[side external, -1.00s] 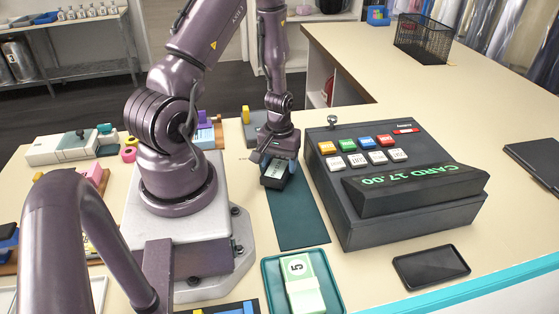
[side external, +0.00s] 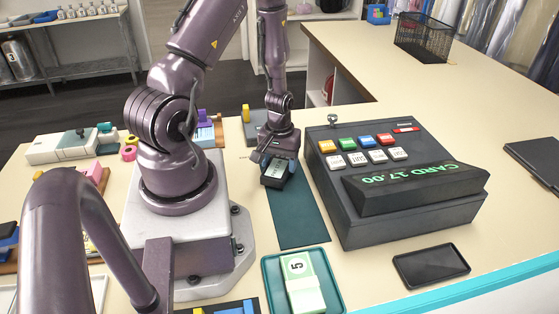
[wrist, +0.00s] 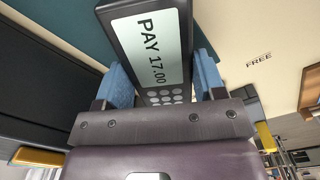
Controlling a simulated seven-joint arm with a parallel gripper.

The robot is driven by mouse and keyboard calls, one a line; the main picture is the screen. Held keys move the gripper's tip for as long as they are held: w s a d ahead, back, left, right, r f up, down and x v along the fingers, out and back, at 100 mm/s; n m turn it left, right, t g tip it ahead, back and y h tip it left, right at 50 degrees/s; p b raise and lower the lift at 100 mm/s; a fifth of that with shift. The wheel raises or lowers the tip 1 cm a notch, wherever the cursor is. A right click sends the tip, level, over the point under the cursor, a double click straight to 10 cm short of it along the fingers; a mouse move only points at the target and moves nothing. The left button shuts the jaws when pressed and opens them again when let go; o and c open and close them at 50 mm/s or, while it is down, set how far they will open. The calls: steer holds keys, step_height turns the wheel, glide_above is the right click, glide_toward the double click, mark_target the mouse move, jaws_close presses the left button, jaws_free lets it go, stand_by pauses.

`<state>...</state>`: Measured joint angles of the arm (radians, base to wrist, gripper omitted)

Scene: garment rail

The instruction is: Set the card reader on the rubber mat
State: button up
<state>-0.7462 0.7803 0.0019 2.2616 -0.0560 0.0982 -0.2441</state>
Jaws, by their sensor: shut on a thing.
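The card reader (side external: 277,170) is a small dark box with a pale screen. In the wrist view the card reader (wrist: 152,45) shows "PAY 17.00" and round grey keys. My gripper (side external: 279,160) is shut on it, with blue finger pads (wrist: 207,72) on both sides. The rubber mat (side external: 297,217) is a dark teal strip on the counter. The reader is over the far part of the mat; I cannot tell whether it touches it. The mat also shows in the wrist view (wrist: 65,22), beyond the reader.
A dark cash register (side external: 390,200) reading "CARD 17.00" stands close to the right of the mat. A green tray (side external: 334,283) with a pale block marked 5 lies in front. A black tray (side external: 431,266) lies right of that. The mat's near part is bare.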

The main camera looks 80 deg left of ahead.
stand_by(0.3)
steer(key=o, duration=1.3)
steer(key=shift+c, duration=0.2)
steer(key=shift+r, duration=2.45)
step_height(320, 180, up, 5)
